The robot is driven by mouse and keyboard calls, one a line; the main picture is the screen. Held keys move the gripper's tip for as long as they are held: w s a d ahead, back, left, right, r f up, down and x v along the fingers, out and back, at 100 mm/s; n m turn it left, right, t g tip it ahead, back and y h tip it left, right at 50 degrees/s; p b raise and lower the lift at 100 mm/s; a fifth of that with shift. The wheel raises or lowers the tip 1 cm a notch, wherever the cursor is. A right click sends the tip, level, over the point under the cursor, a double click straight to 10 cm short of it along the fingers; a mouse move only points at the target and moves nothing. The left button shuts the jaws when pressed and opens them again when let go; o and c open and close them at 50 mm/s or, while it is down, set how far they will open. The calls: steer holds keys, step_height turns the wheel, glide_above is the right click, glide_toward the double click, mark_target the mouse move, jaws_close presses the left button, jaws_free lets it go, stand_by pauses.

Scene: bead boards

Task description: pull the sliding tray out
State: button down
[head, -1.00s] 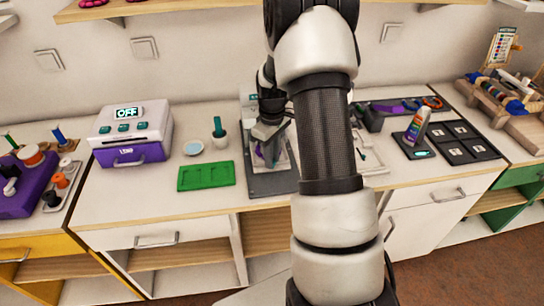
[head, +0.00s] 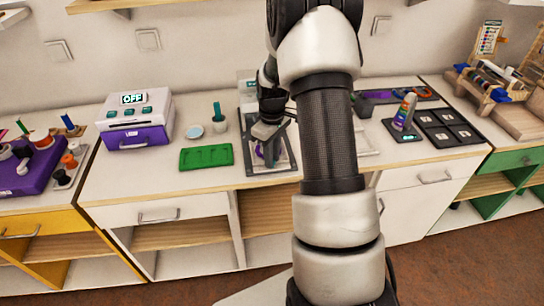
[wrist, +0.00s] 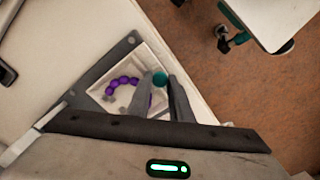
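The sliding tray (wrist: 143,66) is a shallow white tray in the wrist view, with a curve of purple beads in it and a teal knob (wrist: 160,78) at its edge. It sits on a dark grey base plate (wrist: 107,70). My gripper (wrist: 162,82) has one finger on each side of the knob and looks closed on it. In the head view, my gripper (head: 266,134) is over the grey base plate (head: 256,171) on the counter. The tray there is partly hidden by my gripper.
A green board (head: 206,157) lies left of the base plate, with a purple-and-white machine (head: 137,120) reading OFF beyond it. A dark board (head: 447,128) and a bottle (head: 404,111) stand at the right. The counter's front edge (head: 200,197) is close to the plate.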

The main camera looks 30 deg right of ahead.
steer(key=c, duration=1.6)
jaws_free()
steer(key=shift+s, duration=0.2)
step_height(320, 180, up, 17)
steer(key=shift+r+p, duration=0.2)
steer(key=shift+p, duration=0.7)
steer(key=s+a+r+m+t+p, duration=0.15)
steer(key=s+a+r, duration=0.25)
steer(key=r, duration=0.4)
steer(key=s+a+r+m+t+p, duration=0.1)
steer(key=s+a+r+p, duration=0.3)
steer(key=r, duration=0.3)
steer(key=s+a+r+m+t+p, duration=0.1)
steer(key=s+a+r, duration=0.1)
steer(key=s, duration=0.3)
steer(key=s+a+r+m+t+p, duration=0.1)
steer(key=s+a+r, duration=0.1)
steer(key=s, duration=0.3)
steer(key=s+a+r+m+t+p, duration=0.1)
steer(key=s+a+r, duration=0.1)
steer(key=s, duration=0.4)
steer(key=shift+a+p, duration=0.4)
